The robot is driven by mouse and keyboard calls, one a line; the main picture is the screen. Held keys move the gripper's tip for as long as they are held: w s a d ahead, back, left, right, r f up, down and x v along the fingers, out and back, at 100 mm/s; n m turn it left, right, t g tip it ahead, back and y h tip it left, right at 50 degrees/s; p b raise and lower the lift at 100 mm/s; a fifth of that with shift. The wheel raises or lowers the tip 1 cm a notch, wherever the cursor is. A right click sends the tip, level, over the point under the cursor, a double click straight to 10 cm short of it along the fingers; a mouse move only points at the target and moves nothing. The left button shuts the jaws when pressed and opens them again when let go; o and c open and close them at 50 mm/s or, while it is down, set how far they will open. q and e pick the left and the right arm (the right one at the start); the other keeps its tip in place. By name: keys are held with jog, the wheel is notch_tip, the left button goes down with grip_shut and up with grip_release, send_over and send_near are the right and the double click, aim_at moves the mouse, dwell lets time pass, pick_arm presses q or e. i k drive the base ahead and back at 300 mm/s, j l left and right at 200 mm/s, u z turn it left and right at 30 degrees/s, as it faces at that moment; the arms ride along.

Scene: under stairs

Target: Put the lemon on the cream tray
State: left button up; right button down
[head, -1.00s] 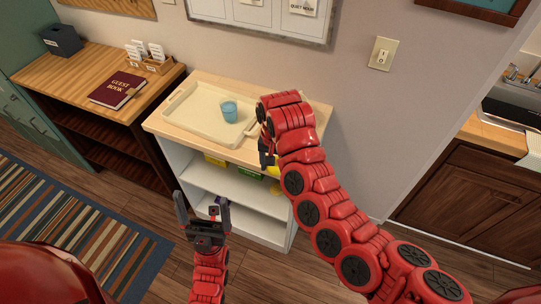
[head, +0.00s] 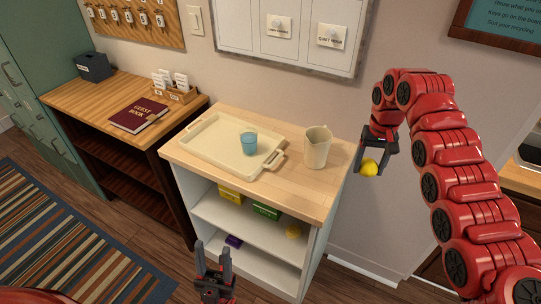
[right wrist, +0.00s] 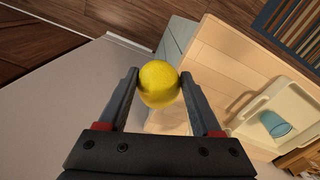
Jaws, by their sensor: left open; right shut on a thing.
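The yellow lemon (head: 369,168) is held between the fingers of my right gripper (head: 372,160), in the air to the right of the shelf unit. It also shows between the two fingers in the right wrist view (right wrist: 159,84). The cream tray (head: 205,146) lies on the wooden top of the shelf unit, toward its left. A blue cup (head: 249,143) stands on the tray near its right end; the cup also shows in the right wrist view (right wrist: 275,123). My left gripper (head: 214,264) is open and empty, low in front of the shelf unit.
A cream pitcher (head: 317,147) stands on the shelf unit's top (head: 290,190), right of the tray. Yellow and green boxes (head: 266,211) sit on the shelf below. A desk at left holds a guest book (head: 138,115). The tray's left part is bare.

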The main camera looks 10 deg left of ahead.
aim_at(218, 139)
jog(key=i+j+u, duration=0.2)
jog(key=j+u, duration=0.2)
jog(key=i+j+u, duration=0.25)
jog(key=u, duration=0.15)
jog(key=i+j+z, duration=0.3)
jog(key=j+z, duration=0.25)
jog(key=i+j+z, duration=0.3)
jog(key=k+j, duration=0.05)
jog(key=k, duration=0.05)
